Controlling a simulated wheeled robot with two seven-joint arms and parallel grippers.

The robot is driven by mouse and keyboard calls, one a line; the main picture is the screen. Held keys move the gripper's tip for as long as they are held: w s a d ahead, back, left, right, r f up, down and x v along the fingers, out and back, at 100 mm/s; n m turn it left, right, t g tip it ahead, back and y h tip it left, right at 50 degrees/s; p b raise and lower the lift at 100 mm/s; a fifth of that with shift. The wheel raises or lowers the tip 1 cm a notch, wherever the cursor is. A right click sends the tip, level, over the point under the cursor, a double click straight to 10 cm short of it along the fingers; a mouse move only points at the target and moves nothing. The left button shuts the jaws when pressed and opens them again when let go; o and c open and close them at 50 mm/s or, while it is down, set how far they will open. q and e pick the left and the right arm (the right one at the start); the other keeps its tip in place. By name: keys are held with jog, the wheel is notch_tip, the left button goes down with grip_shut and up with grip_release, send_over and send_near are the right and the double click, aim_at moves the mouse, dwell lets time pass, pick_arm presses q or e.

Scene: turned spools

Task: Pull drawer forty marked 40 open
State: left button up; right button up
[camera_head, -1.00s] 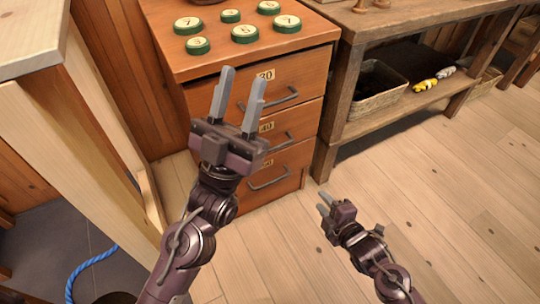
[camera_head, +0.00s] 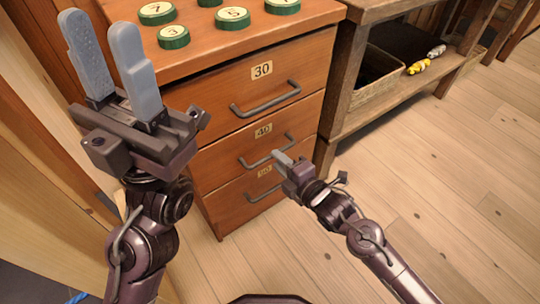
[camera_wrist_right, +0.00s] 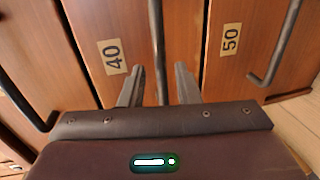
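Drawer 40 (camera_head: 225,160) is the middle drawer of a wooden cabinet, with a small 40 label (camera_head: 263,131) and a dark bar handle (camera_head: 252,163). Its front looks flush with the others. My right gripper (camera_head: 280,156) is at this handle. In the right wrist view the handle bar (camera_wrist_right: 157,45) runs between the two open fingers (camera_wrist_right: 158,82), with a gap on each side. The 40 label (camera_wrist_right: 113,57) is left of the fingers. My left gripper (camera_head: 98,25) is open and empty, raised at the left in front of the cabinet.
Drawer 30 (camera_head: 225,110) is above and drawer 50 (camera_head: 230,205) below, each with a bar handle. Green numbered discs (camera_head: 233,17) lie on the cabinet top (camera_head: 200,55). A wooden shelf with a basket (camera_head: 372,75) stands at the right. The floor (camera_head: 440,170) in front is clear.

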jog(key=b+x, duration=0.1)
jog(key=x, duration=0.3)
grip_shut()
